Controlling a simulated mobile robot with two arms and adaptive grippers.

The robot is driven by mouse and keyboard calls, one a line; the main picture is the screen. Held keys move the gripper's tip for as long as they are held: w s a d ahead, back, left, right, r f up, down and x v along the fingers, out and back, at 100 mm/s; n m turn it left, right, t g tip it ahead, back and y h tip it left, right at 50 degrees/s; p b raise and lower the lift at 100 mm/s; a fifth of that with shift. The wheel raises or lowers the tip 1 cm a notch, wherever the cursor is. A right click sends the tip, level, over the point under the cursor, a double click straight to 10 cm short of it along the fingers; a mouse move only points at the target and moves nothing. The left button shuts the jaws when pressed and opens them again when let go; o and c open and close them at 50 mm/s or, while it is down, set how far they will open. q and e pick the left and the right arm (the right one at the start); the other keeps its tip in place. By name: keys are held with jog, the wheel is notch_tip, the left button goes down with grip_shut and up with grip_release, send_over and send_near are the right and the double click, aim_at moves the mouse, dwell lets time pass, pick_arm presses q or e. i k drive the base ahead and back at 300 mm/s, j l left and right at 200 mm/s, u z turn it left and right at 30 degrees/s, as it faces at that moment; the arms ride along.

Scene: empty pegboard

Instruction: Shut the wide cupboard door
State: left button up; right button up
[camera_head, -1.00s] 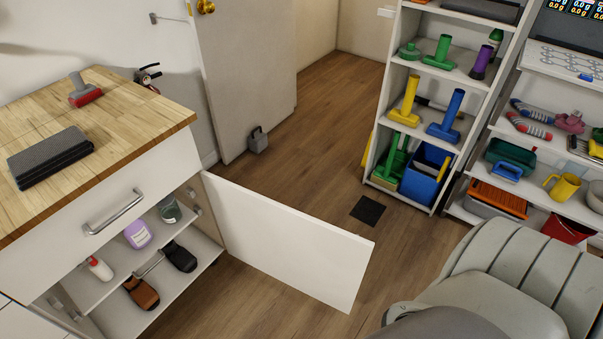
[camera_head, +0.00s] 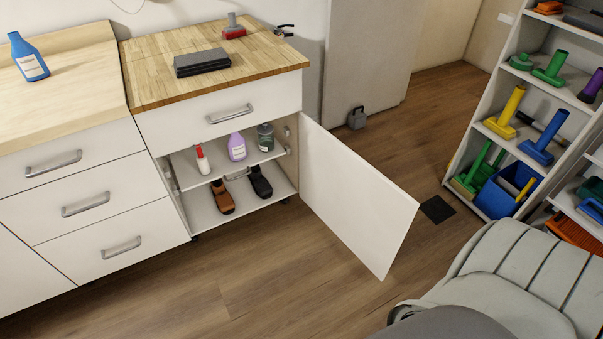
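The wide white cupboard door (camera_head: 355,196) stands open, hinged at the right side of the cupboard (camera_head: 290,108) and swung out toward the right front. Its plain white face shows and nothing touches it. Inside the open cupboard are a red-capped white bottle (camera_head: 202,160), a purple bottle (camera_head: 237,147), a dark green jar (camera_head: 265,137), a brown shoe (camera_head: 222,197) and a black shoe (camera_head: 260,181). A handle shows between the bottles and shoes. Neither of my grippers is in view.
A drawer unit (camera_head: 90,205) adjoins the cupboard on the left. Open wooden floor (camera_head: 270,270) lies in front of the door. A grey ribbed chair-like form (camera_head: 520,270) fills the lower right. Shelves (camera_head: 500,100) stand at the right; a dark floor square (camera_head: 437,209) lies nearby.

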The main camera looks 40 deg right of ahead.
aim_at(372, 216)
jog(key=l+u, duration=0.25)
jog(key=l, duration=0.3)
jog(key=l+u, duration=0.25)
jog(key=l, duration=0.25)
jog(key=k+l+u, duration=0.25)
jog(key=l, duration=0.25)
jog(key=k+l, duration=0.1)
jog(key=l, duration=0.4)
jog(key=k+l, duration=0.1)
jog(key=l, duration=0.45)
jog(key=k+l, duration=0.1)
jog(key=l, duration=0.4)
jog(key=k+l, duration=0.1)
jog(key=l, duration=0.4)
jog(key=k+l, duration=0.1)
jog(key=l, duration=0.45)
